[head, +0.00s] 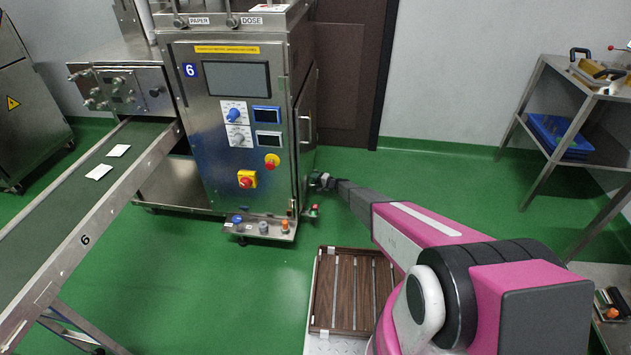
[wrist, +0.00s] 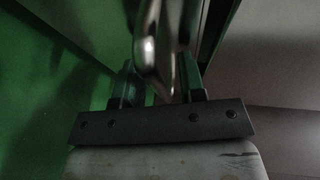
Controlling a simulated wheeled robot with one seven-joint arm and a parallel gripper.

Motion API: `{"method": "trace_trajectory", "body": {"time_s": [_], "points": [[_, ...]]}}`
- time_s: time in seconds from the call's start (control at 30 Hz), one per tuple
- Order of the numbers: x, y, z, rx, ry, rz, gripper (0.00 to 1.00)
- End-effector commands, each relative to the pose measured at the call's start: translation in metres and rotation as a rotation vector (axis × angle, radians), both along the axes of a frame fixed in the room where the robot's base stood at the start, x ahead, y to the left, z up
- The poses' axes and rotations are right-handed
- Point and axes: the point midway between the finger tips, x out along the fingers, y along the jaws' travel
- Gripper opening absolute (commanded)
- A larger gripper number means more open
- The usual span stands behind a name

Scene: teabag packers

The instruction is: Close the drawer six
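The machine marked 6 (head: 240,150) stands left of centre in the head view. Its right side has a steel panel (head: 308,165) with an upright bar handle (head: 308,128); I cannot tell how far this panel or a drawer stands open. My gripper (head: 322,181) is low at that right side, below the handle in the picture. In the wrist view my gripper (wrist: 158,85) has its two fingers apart. A shiny metal bar (wrist: 150,50) shows between and beyond them; I cannot tell whether they touch it.
A conveyor (head: 95,190) with white teabag packets runs off to the left. A wooden slatted tray (head: 345,290) lies low in front of my arm. A steel shelf table (head: 565,110) stands at the right. Green floor is clear before the machine.

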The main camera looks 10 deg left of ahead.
Motion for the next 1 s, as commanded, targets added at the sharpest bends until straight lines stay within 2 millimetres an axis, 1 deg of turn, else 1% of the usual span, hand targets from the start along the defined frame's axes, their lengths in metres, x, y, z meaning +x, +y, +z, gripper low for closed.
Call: {"method": "trace_trajectory", "body": {"time_s": [0.17,0.27,0.47,0.6,0.7,0.8,0.9,1.0], "points": [[-0.002,-0.005,0.001,0.0,0.0,0.0,0.37],[-0.006,-0.012,0.003,-0.001,0.0,-0.001,0.37],[-0.02,-0.04,0.009,-0.001,0.0,-0.001,0.37],[-0.031,-0.064,0.014,0.0,0.0,-0.002,0.37],[-0.038,-0.079,0.017,0.0,0.0,0.0,0.37],[-0.043,-0.09,0.019,0.0,0.0,0.0,0.37],[-0.045,-0.095,0.02,0.0,0.0,0.0,0.37],[-0.045,-0.096,0.019,0.0,0.0,0.001,0.37]]}}
